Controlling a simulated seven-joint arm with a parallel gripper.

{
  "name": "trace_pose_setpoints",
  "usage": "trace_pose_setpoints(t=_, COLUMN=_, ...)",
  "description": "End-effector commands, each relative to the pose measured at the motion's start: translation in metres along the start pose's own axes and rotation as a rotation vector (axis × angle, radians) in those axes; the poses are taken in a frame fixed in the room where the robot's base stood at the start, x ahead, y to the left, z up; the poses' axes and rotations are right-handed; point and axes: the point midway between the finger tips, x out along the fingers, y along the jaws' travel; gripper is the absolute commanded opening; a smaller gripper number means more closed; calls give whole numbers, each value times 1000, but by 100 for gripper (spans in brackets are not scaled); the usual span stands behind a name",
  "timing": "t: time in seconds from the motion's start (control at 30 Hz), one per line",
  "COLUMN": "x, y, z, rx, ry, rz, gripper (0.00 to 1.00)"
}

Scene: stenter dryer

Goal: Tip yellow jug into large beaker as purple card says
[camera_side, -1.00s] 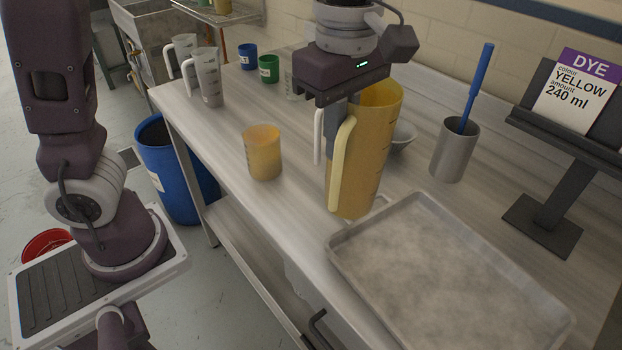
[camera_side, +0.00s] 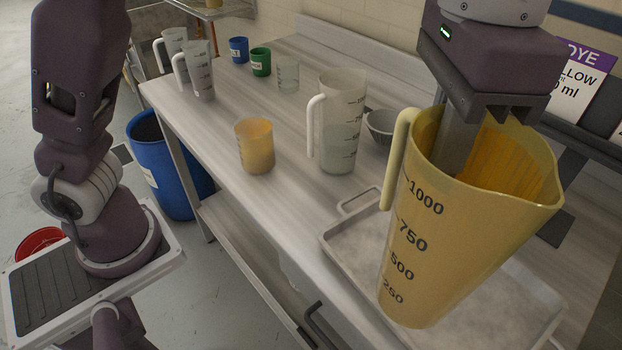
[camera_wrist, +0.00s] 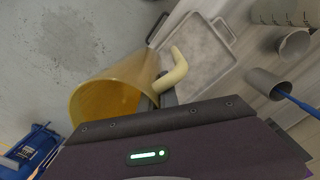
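The yellow jug (camera_side: 450,230) hangs close to the camera at the right, above the tray, its spout to the right. My gripper (camera_side: 455,150) is shut on it near the handle side; the fingertips are partly hidden. The wrist view shows the jug (camera_wrist: 105,95) and its pale handle (camera_wrist: 172,70) by my gripper (camera_wrist: 168,98). The larger handleless beaker (camera_side: 255,146), yellow-orange, stands on the bench, well left of the jug. A smaller clear beaker (camera_side: 288,77) stands further back. The purple-topped card (camera_side: 575,75) is partly hidden behind my gripper; earlier it read yellow, 240 ml.
A clear jug (camera_side: 343,115) with pale liquid stands mid-bench beside a grey bowl (camera_side: 380,122). The metal tray (camera_side: 345,240) lies below the held jug. Blue (camera_side: 239,48) and green (camera_side: 260,60) cups and two clear jugs stand at the back left. A grey cup (camera_wrist: 265,83) holds a blue-handled tool.

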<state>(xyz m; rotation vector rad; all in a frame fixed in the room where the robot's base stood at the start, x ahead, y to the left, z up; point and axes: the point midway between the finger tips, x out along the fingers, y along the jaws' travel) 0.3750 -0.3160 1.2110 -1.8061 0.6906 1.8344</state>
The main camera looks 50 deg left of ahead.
Motion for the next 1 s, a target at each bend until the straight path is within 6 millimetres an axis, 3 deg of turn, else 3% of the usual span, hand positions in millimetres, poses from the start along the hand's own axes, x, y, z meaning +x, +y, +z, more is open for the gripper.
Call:
trace_pose_setpoints(t=0.23, x=-1, y=-3, z=0, rx=-7, ry=2, rz=0, gripper=0)
trace_pose_setpoints(t=0.37, x=-6, y=-32, z=1, rx=-48, ry=3, rz=-2, gripper=0)
trace_pose_setpoints(t=0.53, x=-18, y=-106, z=15, rx=-154, ry=5, rz=-3, gripper=0)
trace_pose_setpoints(t=0.67, x=-30, y=-176, z=42, rx=-260, ry=5, rz=-3, gripper=0)
trace_pose_setpoints(t=0.8, x=-44, y=-248, z=93, rx=-391, ry=7, rz=0, gripper=0)
trace_pose_setpoints(t=1.0, x=-56, y=-307, z=157, rx=-525, ry=9, rz=5, gripper=0)
